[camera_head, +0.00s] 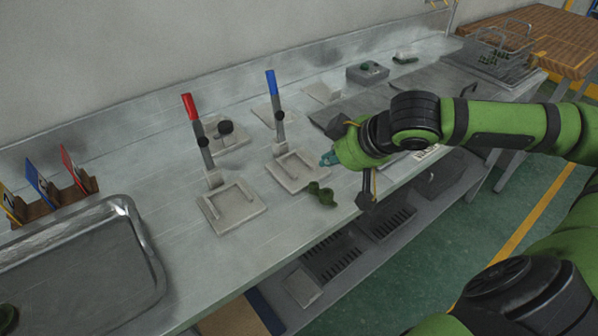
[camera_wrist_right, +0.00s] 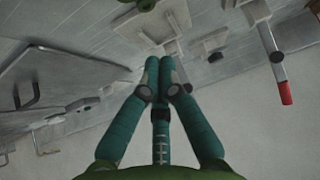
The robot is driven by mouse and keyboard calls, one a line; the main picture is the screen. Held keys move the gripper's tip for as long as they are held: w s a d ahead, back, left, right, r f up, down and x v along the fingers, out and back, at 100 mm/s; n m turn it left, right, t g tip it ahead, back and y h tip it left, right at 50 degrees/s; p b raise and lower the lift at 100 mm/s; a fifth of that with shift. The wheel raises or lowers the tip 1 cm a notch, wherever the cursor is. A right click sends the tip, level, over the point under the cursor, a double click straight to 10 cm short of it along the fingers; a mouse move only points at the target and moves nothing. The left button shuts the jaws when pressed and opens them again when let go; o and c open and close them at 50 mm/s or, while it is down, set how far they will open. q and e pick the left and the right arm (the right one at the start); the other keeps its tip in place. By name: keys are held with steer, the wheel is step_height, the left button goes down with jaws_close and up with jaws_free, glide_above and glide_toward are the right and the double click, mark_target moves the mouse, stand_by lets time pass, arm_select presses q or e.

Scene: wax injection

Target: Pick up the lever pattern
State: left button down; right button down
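A dark green, knobbly wax piece (camera_head: 322,194), which looks like the lever pattern, lies on the bench close to its front edge. It is just right of the plate with the blue-handled lever (camera_head: 275,100). My right gripper (camera_head: 328,159) is above and behind this piece in the head view, apart from it. In the right wrist view its teal fingers (camera_wrist_right: 161,60) converge with their tips together, and no object shows between them. My left gripper is not in view.
A red-handled lever (camera_head: 195,125) stands on another square plate at left. A metal tray (camera_head: 128,215) fills the front left, beside a rack of coloured cards (camera_head: 45,190). A grey block (camera_head: 360,78) and wire basket (camera_head: 530,62) stand at the back right. Bench surface between plates is clear.

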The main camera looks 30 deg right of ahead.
mark_target(301, 177)
steer(key=shift+s+f, duration=0.15)
steer(key=shift+f, duration=0.05)
steer(key=shift+w+a+f, duration=0.2)
steer(key=shift+w+f, duration=0.05)
steer(key=shift+f, duration=0.15)
steer(key=x, duration=0.8)
steer(key=shift+w+f+p, duration=0.2)
steer(key=shift+f+p, duration=0.1)
steer(key=shift+f, duration=0.05)
